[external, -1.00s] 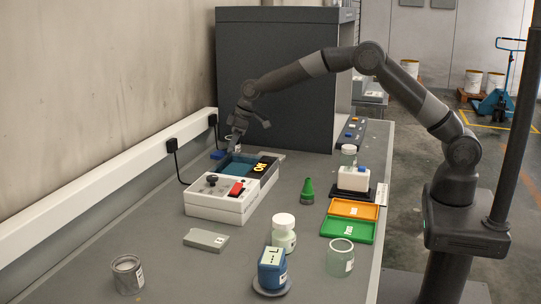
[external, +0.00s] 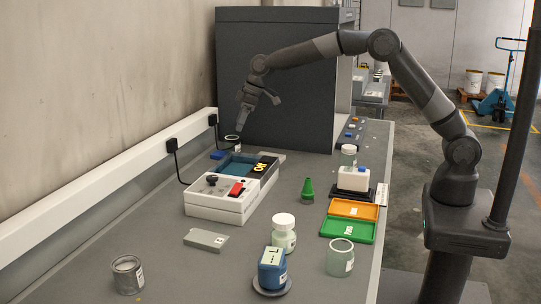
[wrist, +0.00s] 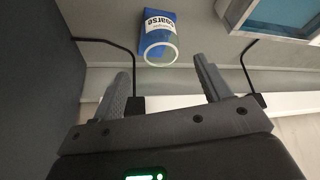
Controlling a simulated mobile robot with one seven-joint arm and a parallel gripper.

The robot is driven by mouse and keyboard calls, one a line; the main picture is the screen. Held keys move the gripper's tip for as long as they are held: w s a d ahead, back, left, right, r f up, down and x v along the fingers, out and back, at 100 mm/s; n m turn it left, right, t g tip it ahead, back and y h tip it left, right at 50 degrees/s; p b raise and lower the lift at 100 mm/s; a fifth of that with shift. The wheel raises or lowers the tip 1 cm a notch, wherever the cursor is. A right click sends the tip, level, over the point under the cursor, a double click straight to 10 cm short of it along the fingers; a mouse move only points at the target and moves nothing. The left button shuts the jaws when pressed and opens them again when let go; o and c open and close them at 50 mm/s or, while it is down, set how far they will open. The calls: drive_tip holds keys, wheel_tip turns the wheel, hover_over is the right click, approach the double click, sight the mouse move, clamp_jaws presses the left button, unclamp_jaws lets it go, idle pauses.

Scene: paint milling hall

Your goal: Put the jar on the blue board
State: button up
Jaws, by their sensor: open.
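A small clear jar (external: 232,142) stands upright at the far end of the bench, near the wall. The blue board (external: 217,155) lies flat at the jar's base, mostly showing to its left. In the wrist view the jar's round rim (wrist: 160,48) overlaps the blue board (wrist: 150,22), which has a white "coarse" label. The jar seems to stand on the board, but its base is too small to see clearly. My gripper (external: 241,127) is just above the jar. In the wrist view my gripper (wrist: 161,70) has its fingers apart, with nothing between them.
A grey cabinet (external: 275,85) stands close behind my gripper. A control box (external: 225,200) with a blue tray recess is in front of the board. Another clear jar (external: 340,258), a white-lidded jar (external: 284,233) and a metal can (external: 127,274) stand nearer the camera.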

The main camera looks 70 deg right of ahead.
drive_tip(key=s+d+r+m, duration=0.1)
drive_tip(key=s+r, duration=0.4)
drive_tip(key=s, duration=0.3)
drive_tip(key=s+d+r+h, duration=0.1)
drive_tip(key=s+r, duration=0.4)
drive_tip(key=s, duration=0.4)
drive_tip(key=s+d+r+m, duration=0.1)
drive_tip(key=s+r, duration=0.4)
drive_tip(key=s, duration=0.3)
drive_tip(key=s+d+f+m, duration=0.1)
drive_tip(key=s+f, duration=0.2)
drive_tip(key=s, duration=1)
drive_tip(key=s+f+m+t, duration=0.1)
drive_tip(key=s+f, duration=0.2)
drive_tip(key=s, duration=1)
drive_tip(key=shift+d+h, duration=0.4)
